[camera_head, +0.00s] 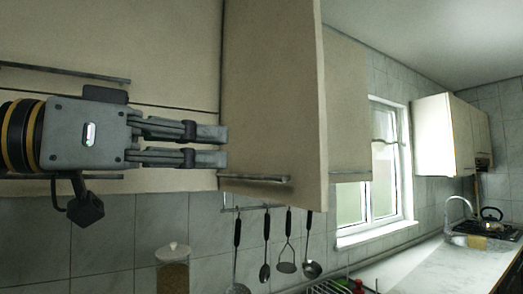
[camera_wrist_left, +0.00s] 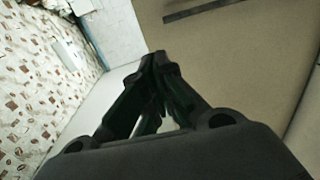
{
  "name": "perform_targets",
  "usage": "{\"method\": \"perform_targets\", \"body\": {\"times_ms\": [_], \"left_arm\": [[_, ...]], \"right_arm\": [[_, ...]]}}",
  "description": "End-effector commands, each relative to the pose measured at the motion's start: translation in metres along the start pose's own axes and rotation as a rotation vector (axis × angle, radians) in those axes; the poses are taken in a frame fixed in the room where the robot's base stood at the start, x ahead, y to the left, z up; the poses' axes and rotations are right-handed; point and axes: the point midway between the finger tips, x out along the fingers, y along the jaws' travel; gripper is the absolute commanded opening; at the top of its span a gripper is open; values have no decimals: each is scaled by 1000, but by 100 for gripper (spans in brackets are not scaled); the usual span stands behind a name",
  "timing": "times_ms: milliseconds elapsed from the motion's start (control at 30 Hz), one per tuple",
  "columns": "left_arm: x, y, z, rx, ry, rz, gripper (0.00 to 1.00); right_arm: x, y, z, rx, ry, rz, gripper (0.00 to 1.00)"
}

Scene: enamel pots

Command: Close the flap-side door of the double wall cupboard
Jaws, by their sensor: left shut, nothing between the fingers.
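The flap-side door (camera_head: 270,90) of the wall cupboard is a beige panel standing open, its outer face turned left and its thick free edge towards me. A grey bar handle (camera_head: 255,179) runs along its bottom. My left gripper (camera_head: 226,145) is shut and empty, its fingers pointing right at the door's outer face near its left side. I cannot tell whether the tips touch it. The left wrist view shows the shut fingers (camera_wrist_left: 158,62) before a beige panel (camera_wrist_left: 235,65) with a dark bar handle. The cupboard's inside is hidden. My right gripper is not in view.
Beige flap fronts (camera_head: 170,50) with bar handles lie behind my left gripper. Another beige cupboard panel (camera_head: 347,110) shows beyond the open door. Utensils (camera_head: 265,260) hang below, beside a lidded jar (camera_head: 172,270). A window (camera_head: 380,170) and a worktop (camera_head: 440,268) are at right.

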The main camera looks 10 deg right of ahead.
Motion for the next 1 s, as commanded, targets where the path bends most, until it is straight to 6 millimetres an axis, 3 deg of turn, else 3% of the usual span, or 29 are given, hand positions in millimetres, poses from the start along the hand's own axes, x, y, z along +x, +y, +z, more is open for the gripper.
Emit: {"method": "perform_targets", "body": {"times_ms": [267, 533, 1000], "left_arm": [[18, 0, -1, -1, 0, 2, 0], [52, 1, -1, 0, -1, 2, 0], [113, 0, -2, 0, 0, 1, 0]], "right_arm": [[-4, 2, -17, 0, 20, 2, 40], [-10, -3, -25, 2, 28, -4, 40], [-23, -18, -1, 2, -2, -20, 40]]}}
